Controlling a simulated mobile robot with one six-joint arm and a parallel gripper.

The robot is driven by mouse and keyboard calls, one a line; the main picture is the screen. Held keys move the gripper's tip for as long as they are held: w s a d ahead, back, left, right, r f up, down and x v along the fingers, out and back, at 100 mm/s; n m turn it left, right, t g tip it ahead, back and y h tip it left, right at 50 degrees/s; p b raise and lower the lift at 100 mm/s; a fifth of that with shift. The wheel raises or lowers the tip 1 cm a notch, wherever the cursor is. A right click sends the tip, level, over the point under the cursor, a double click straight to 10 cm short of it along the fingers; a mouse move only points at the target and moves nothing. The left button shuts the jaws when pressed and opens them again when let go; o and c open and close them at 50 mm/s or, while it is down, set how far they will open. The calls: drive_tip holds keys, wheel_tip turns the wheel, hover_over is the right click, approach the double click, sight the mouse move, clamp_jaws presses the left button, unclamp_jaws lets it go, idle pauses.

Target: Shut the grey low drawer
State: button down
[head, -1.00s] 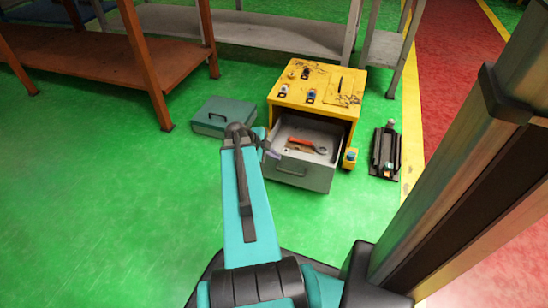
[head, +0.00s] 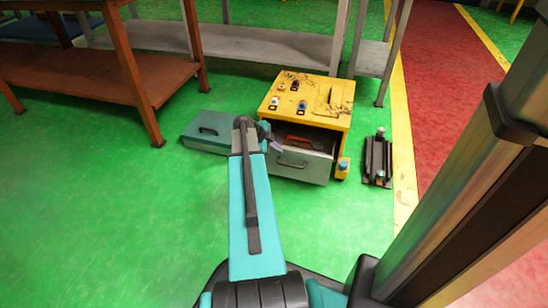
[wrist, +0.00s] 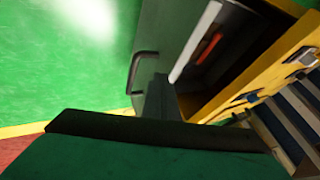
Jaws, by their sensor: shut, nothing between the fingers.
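The grey low drawer (head: 312,168) is partly open at the bottom of the yellow cabinet (head: 338,122). Its dark handle is on the front face, and a gap shows above the front. My gripper (head: 277,147) is shut and empty at the upper left corner of the drawer front. In the wrist view a dark finger overlaps the front; I cannot tell whether it touches.
A red-handled tool (head: 302,140) lies inside the drawer. A teal toolbox (head: 205,132) is on the floor to the left. A small yellow item (head: 342,170) and a dark jack-like device (head: 377,162) are at the right. Green floor in front is clear.

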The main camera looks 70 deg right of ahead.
drive_tip(key=w+d, duration=0.2)
drive_tip(key=d, duration=1.1)
drive_tip(key=shift+p, duration=0.45)
drive_tip(key=shift+s+a, duration=0.1)
drive_tip(key=w+a+r+p, duration=0.1)
drive_tip(key=a+r, duration=0.1)
drive_tip(key=a, duration=0.1)
drive_tip(key=a+r+p, duration=0.1)
drive_tip(key=a+r, duration=0.2)
drive_tip(key=w+a+r+p, duration=0.1)
drive_tip(key=a+r, duration=0.2)
drive_tip(key=shift+w, duration=0.3)
